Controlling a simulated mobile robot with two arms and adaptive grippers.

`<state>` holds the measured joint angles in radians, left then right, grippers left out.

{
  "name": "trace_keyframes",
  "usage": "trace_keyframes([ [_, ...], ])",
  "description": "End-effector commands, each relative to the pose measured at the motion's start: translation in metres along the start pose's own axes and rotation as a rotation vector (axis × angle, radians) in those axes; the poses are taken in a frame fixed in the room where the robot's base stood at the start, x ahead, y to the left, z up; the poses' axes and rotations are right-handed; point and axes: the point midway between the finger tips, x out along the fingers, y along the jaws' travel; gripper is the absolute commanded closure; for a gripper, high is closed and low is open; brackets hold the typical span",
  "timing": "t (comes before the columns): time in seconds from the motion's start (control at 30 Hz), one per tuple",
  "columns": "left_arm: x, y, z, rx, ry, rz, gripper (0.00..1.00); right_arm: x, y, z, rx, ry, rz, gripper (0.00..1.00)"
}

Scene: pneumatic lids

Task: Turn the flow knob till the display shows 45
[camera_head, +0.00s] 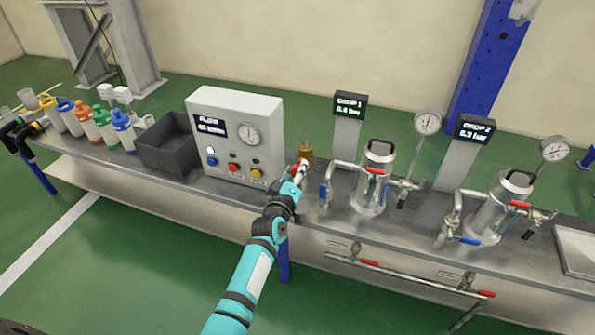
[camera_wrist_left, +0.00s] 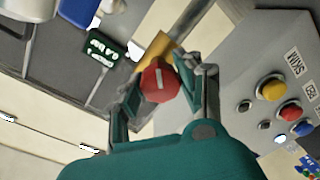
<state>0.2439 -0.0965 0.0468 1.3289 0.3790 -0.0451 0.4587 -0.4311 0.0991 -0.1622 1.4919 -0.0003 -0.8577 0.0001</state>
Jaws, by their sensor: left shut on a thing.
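The red flow knob (camera_wrist_left: 159,82), with a pale mark on its face, sits between the fingers of my left gripper (camera_wrist_left: 164,88) in the left wrist view. That gripper (camera_head: 298,178) is shut on the knob at the right side of the light grey control box (camera_head: 268,108) in the head view. A brass-coloured body (camera_head: 306,150) stands just behind; its yellow part (camera_wrist_left: 178,52) shows behind the knob. The flow display (camera_head: 211,126) on the box appears to read 45, though the text is small and blurred. My right gripper is not in view.
The box front carries a round gauge (camera_head: 248,134) and blue, red and yellow buttons. A dark open bin (camera_head: 163,157) stands to its left. Metal vessels (camera_head: 376,160) with valves and pipes stand close on the right, with a group display (camera_head: 350,104) behind.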

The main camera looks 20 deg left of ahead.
Motion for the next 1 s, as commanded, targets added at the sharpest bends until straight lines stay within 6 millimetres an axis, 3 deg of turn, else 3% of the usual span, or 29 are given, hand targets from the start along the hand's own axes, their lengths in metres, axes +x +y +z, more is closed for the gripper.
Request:
trace_keyframes([
  [0.03,-0.001,-0.003,0.000,0.001,-0.001,-0.004,0.97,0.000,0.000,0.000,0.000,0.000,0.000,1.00],
  [0.07,-0.001,-0.003,0.000,0.001,-0.001,-0.004,0.63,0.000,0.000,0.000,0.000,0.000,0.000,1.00],
  [0.27,0.000,-0.002,0.000,0.001,-0.001,-0.003,0.38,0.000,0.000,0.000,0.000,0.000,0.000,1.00],
  [0.67,-0.010,-0.001,0.001,0.000,-0.001,-0.002,0.38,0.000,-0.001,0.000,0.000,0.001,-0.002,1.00],
  [1.0,-0.078,-0.002,0.001,0.001,-0.001,-0.004,0.38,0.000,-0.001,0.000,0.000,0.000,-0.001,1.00],
])
